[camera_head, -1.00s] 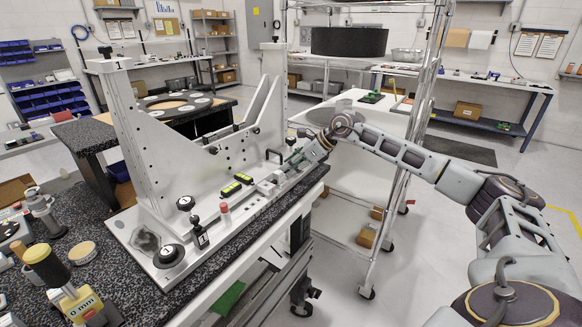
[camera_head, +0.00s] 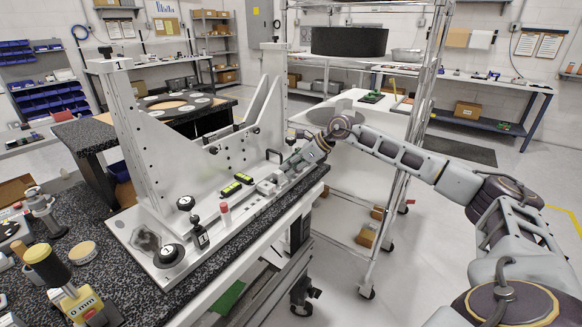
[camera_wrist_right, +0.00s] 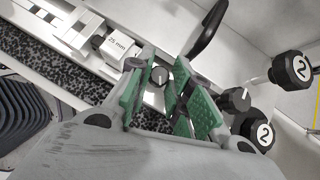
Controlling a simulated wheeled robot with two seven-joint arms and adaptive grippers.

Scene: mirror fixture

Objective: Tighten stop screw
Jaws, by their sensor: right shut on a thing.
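The stop screw (camera_wrist_right: 159,77) shows in the right wrist view as a small dark round knob with a light line on its face. It sits between the green-padded fingers of my right gripper (camera_wrist_right: 164,68), which is shut on it. In the head view my right gripper (camera_head: 284,173) reaches down to the right end of the silver fixture (camera_head: 228,205), and hides the screw there. The block marked 25 mm (camera_wrist_right: 117,45) lies close beside the fingers in the right wrist view. My left gripper is in neither view.
Black knobs marked 2 (camera_wrist_right: 290,70) and a lined black knob (camera_wrist_right: 237,100) stand close right of the fingers. A black handle (camera_wrist_right: 207,30) rises nearby. A wire rack cart (camera_head: 398,195) stands behind my right arm.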

